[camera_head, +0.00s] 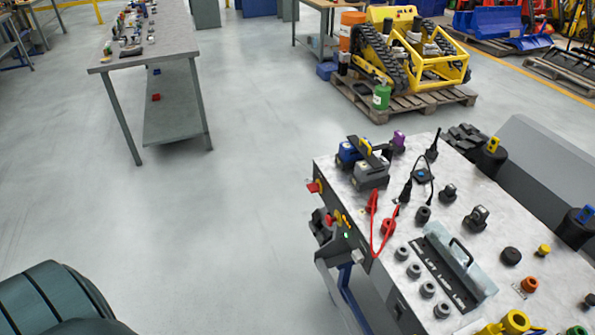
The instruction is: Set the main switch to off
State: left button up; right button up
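A tracked carrier (385,135) with a light grey top stands at the right. Its near-left side is a dark panel (368,262) with small red, yellow and green controls. A red part (314,187) sticks out near the panel's far end. A red and yellow control (332,219) sits lower along it, beside a small green spot (347,234). I cannot tell which of these is the main switch or how it is set. Neither of my grippers is in view.
A long workbench (160,48) stands at the upper left. A yellow tracked machine sits on a pallet (405,105). The floor between is clear.

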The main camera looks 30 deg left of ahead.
aim_at(314, 187)
jog(key=i+j, duration=0.15)
jog(key=j, duration=0.15)
jog(key=i+j, duration=0.15)
jog(key=j, duration=0.2)
jog(key=i+j, duration=0.35)
jog(key=j, duration=0.3)
